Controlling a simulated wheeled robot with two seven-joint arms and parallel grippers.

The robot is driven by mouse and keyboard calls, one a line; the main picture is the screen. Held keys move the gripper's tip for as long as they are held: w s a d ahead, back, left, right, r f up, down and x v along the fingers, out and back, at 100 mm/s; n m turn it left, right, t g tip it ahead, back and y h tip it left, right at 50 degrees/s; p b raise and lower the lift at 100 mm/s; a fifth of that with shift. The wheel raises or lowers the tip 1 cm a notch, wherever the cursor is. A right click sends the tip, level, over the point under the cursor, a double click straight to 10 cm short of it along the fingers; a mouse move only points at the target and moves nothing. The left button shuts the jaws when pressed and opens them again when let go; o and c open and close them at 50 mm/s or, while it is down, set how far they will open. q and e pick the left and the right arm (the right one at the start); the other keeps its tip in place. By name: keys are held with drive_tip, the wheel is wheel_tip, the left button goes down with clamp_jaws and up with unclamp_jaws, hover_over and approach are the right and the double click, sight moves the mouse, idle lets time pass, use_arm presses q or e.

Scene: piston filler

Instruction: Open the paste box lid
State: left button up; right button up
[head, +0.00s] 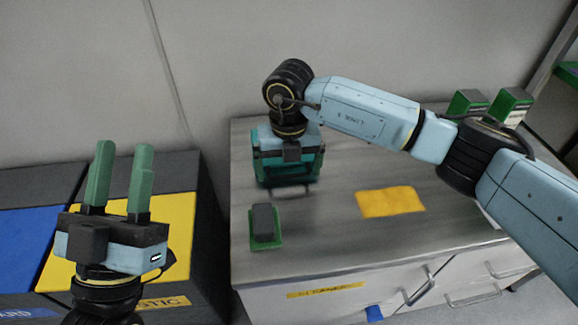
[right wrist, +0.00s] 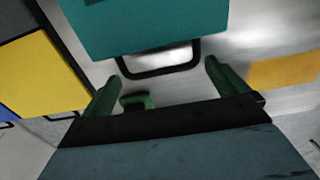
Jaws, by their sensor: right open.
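The paste box (right wrist: 150,28) is a teal box with a black loop handle (right wrist: 158,68) on its near side. In the head view the box (head: 261,172) stands on the grey counter, largely hidden behind my right gripper. My right gripper (head: 289,172) points down at the box's front. In the right wrist view its green fingers (right wrist: 165,74) are spread, with the handle showing between and beyond them; I see no clear contact. The lid's state cannot be made out. My left gripper (head: 122,158) is raised over the bins at left, its green fingers upright, apart and empty.
A dark block on a green base (head: 265,228) sits near the counter's front left. A yellow cloth (head: 390,201) lies mid-counter. Green and grey boxes (head: 510,106) stand at back right. Bins with blue (head: 25,240) and yellow (head: 178,235) tops stand left of the counter.

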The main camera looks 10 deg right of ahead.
drive_tip(key=c, duration=1.1)
drive_tip(key=shift+r, duration=0.1)
use_arm(q)
drive_tip(key=shift+w, duration=0.15)
use_arm(e)
drive_tip(key=shift+r, duration=0.1)
